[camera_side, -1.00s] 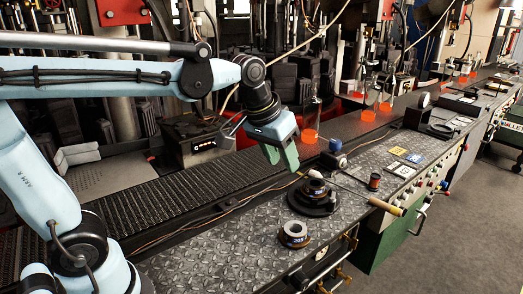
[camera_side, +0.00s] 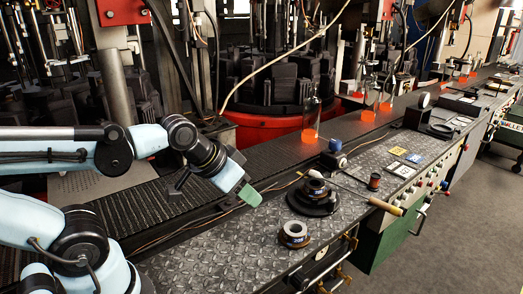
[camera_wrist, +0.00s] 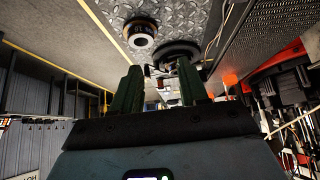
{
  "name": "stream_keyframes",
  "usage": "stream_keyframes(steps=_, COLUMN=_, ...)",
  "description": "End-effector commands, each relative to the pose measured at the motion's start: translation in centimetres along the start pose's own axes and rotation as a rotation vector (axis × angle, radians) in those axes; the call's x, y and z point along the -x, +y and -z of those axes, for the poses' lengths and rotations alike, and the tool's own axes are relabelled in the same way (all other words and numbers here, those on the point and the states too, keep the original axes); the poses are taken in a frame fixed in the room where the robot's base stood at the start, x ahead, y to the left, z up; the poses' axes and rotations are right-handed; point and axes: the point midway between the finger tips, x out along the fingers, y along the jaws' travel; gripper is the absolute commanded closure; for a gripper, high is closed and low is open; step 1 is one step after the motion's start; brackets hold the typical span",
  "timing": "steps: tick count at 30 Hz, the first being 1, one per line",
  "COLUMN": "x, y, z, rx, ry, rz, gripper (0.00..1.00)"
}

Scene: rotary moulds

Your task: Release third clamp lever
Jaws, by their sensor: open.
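My gripper (camera_side: 247,194) is at the left of the plate-topped bench in the side view, tilted down and right, with its green fingers apart from anything. In the wrist view my gripper (camera_wrist: 158,84) has its two green fingers spread with nothing held between them. Dark mould blocks (camera_side: 265,82) stand on a red round base (camera_side: 262,130) behind the conveyor. I cannot pick out a third clamp lever for certain in either view.
A labelled ring (camera_side: 294,233) and a stacked dark ring (camera_side: 314,195) sit on the diamond-plate bench (camera_side: 225,256); the labelled ring (camera_wrist: 140,36) also shows in the wrist view. An orange-bottomed bottle (camera_side: 310,120) stands on the conveyor.

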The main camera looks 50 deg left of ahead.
Motion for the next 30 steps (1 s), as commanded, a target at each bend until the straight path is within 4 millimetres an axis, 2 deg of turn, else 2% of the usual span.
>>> stream_keyframes(steps=12, x=-0.1, y=0.0, z=-0.2, rx=-0.004, ry=0.006, rz=0.001, gripper=0.57)
stream_keyframes(steps=16, x=0.1, y=0.1, z=0.6, rx=0.001, ry=-0.009, rz=-0.001, gripper=0.57)
stream_keyframes(steps=23, x=0.6, y=0.8, z=5.5, rx=0.034, ry=-0.111, rz=-0.008, gripper=0.57)
stream_keyframes(steps=30, x=-0.6, y=1.9, z=11.1, rx=0.076, ry=-0.242, rz=-0.006, gripper=0.57)
